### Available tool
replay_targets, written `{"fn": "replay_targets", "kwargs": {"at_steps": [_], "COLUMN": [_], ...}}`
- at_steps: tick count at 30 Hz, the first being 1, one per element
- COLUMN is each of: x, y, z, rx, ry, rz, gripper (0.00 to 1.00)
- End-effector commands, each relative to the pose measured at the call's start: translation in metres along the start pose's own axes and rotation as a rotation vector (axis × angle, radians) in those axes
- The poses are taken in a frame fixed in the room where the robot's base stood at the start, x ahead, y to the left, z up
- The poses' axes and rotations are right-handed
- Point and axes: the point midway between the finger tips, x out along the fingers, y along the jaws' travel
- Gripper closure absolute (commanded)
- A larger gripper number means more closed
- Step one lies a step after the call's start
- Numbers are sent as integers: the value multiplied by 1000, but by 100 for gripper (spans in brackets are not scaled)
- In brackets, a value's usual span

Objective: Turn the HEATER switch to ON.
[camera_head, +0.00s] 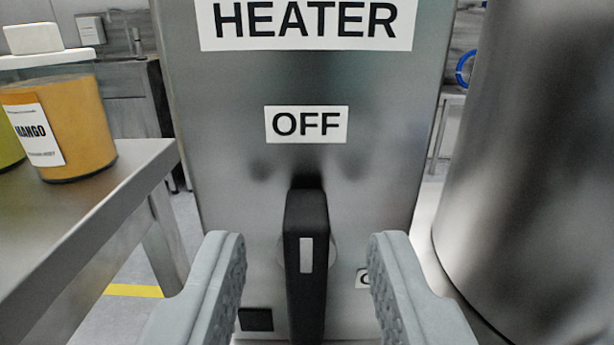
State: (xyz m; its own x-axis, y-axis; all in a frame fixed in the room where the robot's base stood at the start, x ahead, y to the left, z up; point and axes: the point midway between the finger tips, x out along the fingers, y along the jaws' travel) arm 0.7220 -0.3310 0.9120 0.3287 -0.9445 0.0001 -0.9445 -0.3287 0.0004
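The black HEATER switch handle (306,262) stands upright on a brushed steel panel (225,150), with a pale mark on its front. The HEATER label (307,24) is at the top of the panel. The OFF label (306,124) sits above the handle, in line with it. My gripper (307,265) is open, one grey finger on each side of the handle, with a gap on both sides. Neither finger appears to touch it.
A steel table (130,190) on the left holds an orange jar labelled MANGO (88,120) with a white lid. A large rounded steel vessel (540,170) stands close on the right. A small dark square (256,319) is low on the panel, beside my left finger.

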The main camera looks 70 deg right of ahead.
Motion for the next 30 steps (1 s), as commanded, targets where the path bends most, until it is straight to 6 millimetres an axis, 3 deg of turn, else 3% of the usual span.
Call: {"fn": "replay_targets", "kwargs": {"at_steps": [6, 17, 21, 23, 30], "x": [19, 23, 22, 22, 22], "y": [0, 0, 0, 0, 0], "z": [0, 0, 0, 0, 0], "rx": [1, 0, 0, 0, 10], "ry": [-1, 0, 0, 0, 0], "rz": [0, 0, 0, 0, 0], "gripper": [64, 64, 91, 100, 100]}}
